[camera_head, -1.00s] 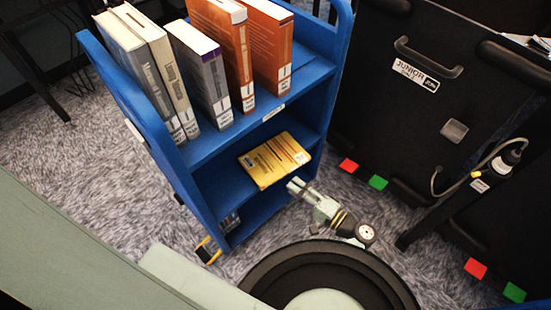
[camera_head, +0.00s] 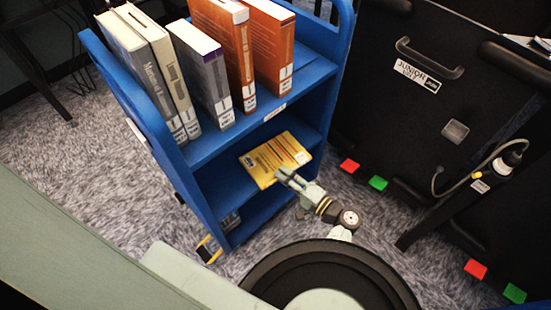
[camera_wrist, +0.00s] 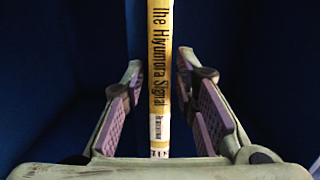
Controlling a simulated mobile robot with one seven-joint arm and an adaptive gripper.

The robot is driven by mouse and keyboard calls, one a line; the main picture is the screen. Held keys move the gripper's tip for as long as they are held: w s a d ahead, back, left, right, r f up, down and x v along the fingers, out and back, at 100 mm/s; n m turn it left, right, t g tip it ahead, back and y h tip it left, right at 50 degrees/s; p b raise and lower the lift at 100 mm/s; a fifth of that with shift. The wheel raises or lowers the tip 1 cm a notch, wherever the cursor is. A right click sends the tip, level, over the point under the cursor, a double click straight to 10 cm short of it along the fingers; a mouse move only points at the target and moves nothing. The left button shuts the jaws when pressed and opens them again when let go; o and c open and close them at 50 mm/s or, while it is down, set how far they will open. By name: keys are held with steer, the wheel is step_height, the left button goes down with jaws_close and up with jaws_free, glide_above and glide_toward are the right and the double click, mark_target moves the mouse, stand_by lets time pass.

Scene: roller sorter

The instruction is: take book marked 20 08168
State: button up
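A thin yellow book (camera_head: 272,158) lies on the lower shelf of the blue cart in the head view. In the wrist view its yellow spine (camera_wrist: 160,80) reads "The Hiyumora Signal", with a white label near the bottom that is too small to read. My gripper (camera_wrist: 165,100) is open, with one finger on each side of the spine and a gap on both sides. In the head view my gripper (camera_head: 283,176) is at the book's near edge. I cannot read the number 20 08168 on any book.
The blue cart (camera_head: 240,138) has several upright books on its top shelf, including a grey-purple book (camera_head: 203,80) and an orange book (camera_head: 266,45). A black cabinet (camera_head: 400,110) stands to the right. Carpet (camera_head: 110,150) is clear left of the cart.

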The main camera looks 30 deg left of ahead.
jaws_close()
steer(key=shift+r, duration=0.15)
stand_by(0.4)
